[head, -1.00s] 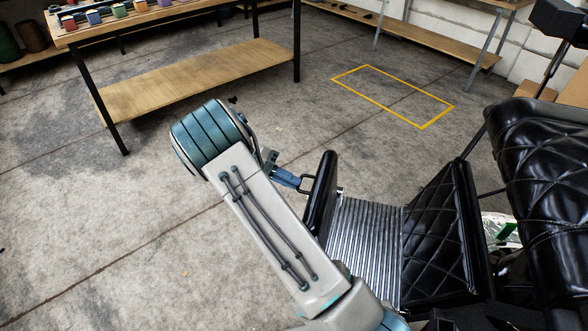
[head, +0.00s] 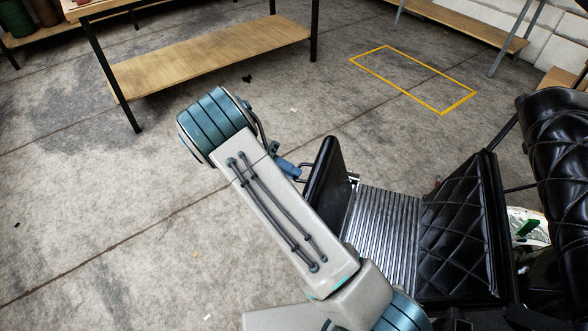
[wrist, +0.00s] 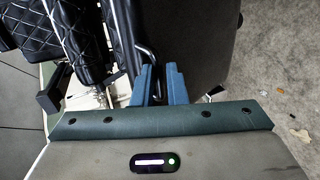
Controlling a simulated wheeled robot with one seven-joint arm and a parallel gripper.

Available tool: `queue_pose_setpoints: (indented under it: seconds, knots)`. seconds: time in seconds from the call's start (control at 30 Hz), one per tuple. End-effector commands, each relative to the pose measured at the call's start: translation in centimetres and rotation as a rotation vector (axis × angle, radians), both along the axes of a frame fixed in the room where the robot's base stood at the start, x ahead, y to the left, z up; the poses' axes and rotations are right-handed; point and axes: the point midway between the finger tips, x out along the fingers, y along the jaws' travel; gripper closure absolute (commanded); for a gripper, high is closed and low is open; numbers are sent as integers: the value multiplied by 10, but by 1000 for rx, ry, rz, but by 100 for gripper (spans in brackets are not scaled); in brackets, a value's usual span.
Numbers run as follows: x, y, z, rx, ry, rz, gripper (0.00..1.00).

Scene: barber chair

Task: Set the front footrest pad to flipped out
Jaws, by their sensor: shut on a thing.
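The front footrest pad (head: 326,185) is a black padded panel at the left end of the ribbed metal footrest plate (head: 385,232). In the head view it stands up from the plate and leans a little outward, to the left. My gripper (head: 287,168) is at the pad's outer side, partly hidden behind my arm. In the wrist view, the blue fingers of my gripper (wrist: 160,84) are shut on the thin dark bar handle (wrist: 149,53), beside the dark pad (wrist: 192,45). The exact contact on the bar is hidden between the fingers.
The quilted black chair front (head: 462,225) and seat (head: 560,150) stand right of the plate. A wooden-shelved table (head: 200,58) stands at the back left.

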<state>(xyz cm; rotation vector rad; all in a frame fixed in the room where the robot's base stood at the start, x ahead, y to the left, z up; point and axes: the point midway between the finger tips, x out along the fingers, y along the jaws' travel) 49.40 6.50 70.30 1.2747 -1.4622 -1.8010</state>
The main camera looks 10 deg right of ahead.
Motion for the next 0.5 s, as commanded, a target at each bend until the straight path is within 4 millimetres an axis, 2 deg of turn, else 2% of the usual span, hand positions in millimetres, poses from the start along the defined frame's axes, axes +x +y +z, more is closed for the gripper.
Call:
queue_pose_setpoints:
  seconds: [0.03,0.07,0.1,0.13,0.5]
  knots:
    - [-1,14,-14,35,-4,19,100]
    - [-1,14,-14,36,-5,20,85]
    - [-1,14,-14,36,-4,21,74]
    - [-1,14,-14,36,-4,21,69]
    - [1,6,-11,37,-6,5,69]
